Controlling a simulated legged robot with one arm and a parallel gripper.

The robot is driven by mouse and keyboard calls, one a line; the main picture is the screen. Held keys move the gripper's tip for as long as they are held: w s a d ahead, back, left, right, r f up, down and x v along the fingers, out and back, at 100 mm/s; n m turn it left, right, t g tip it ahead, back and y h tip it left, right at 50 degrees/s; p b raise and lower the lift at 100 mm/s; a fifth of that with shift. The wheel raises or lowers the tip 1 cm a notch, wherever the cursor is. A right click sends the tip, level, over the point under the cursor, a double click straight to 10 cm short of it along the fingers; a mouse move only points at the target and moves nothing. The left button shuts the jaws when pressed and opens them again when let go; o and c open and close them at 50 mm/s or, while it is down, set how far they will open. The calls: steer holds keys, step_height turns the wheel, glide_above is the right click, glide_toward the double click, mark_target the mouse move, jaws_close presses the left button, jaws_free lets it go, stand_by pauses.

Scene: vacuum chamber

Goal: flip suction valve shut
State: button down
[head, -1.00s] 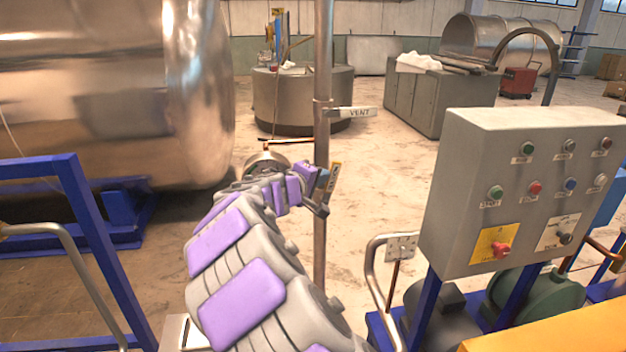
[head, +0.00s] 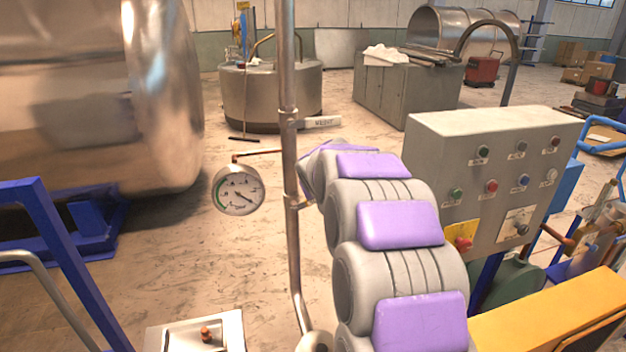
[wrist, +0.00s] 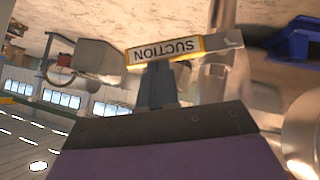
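The suction valve handle (wrist: 178,49) has a yellow-edged white label reading SUCTION, upside down in the wrist view. It extends sideways from the vertical metal pipe (wrist: 222,60), roughly crosswise to it. My gripper (wrist: 157,80) shows as two narrow grey fingers close together. Their tips are at the handle's labelled part; whether they touch it I cannot tell. In the head view, the pipe (head: 289,160) stands left of my arm, with a bit of valve fitting (head: 300,203) showing. My arm hides the handle and my gripper there.
A round gauge (head: 238,190) hangs left of the pipe. A white vent handle (head: 320,122) sticks out above my arm. A grey control box (head: 490,150) with several buttons stands close on the right. A blue frame (head: 65,260) and large metal tank (head: 90,90) are left.

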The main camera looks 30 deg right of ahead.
steer(key=f, duration=0.1)
steer(key=d+f+y, duration=0.1)
steer(key=d+m+y+p, duration=0.1)
steer(key=shift+s+f, duration=0.25)
steer(key=shift+f, duration=0.15)
steer(key=shift+s+a+f, duration=0.1)
steer(key=shift+f, duration=0.1)
stand_by(0.5)
steer(key=shift+r, duration=0.1)
